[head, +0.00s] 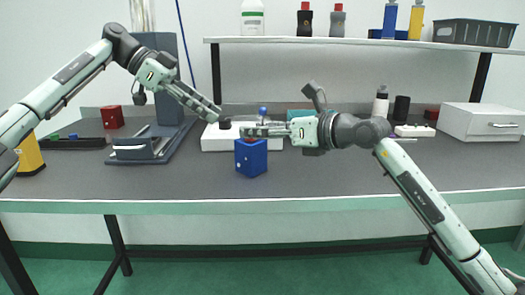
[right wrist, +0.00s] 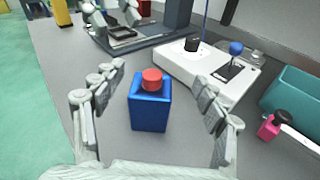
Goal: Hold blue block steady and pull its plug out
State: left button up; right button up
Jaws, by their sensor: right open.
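The blue block (head: 251,158) stands upright on the grey bench. It also shows in the right wrist view (right wrist: 150,107), with the round red plug (right wrist: 152,79) seated in its top. My right gripper (head: 246,131) is at the block's top in the head view, partly hiding the plug. In the right wrist view its fingers are spread wide on either side of the block, with gaps, holding nothing. My left gripper (head: 214,113) points down and right, above and left of the block. Its fingers overlap in the head view, so their opening is unclear.
A white box (right wrist: 210,73) with a black knob (right wrist: 192,45) and a blue ball-topped lever (right wrist: 236,48) stands close behind the block. A dark stand (head: 150,148) is to the left, a teal bin (right wrist: 292,100) to the right. The bench in front is clear.

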aim_at(260, 150)
jog(key=f, duration=0.1)
jog(key=f+h, duration=0.1)
jog(key=f, duration=0.1)
jog(key=s+f+n+g+h, duration=0.1)
jog(key=shift+a+f, duration=0.25)
jog(key=x, duration=0.7)
jog(key=shift+w+a+f, duration=0.1)
jog(key=shift+a+f, duration=0.1)
